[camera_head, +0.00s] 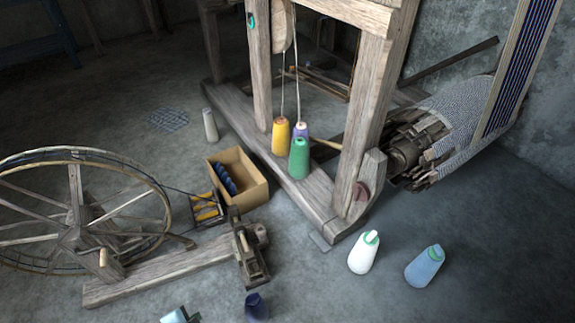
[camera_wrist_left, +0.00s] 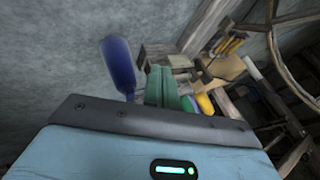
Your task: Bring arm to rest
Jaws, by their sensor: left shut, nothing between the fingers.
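My left gripper (camera_head: 180,315) shows only as a small pale blue and dark part at the bottom edge of the head view. It is shut and holds nothing. A dark blue cone (camera_wrist_left: 118,65) also shows in the left wrist view. My right gripper is not in view.
A spinning wheel (camera_head: 100,272) stands at left, beside a cardboard box (camera_head: 250,178). Yellow (camera_head: 280,138), purple and green (camera_head: 299,160) cones stand on the loom's wooden beam (camera_head: 318,190). White (camera_head: 363,255) and light blue (camera_head: 424,268) cones stand on the floor at right.

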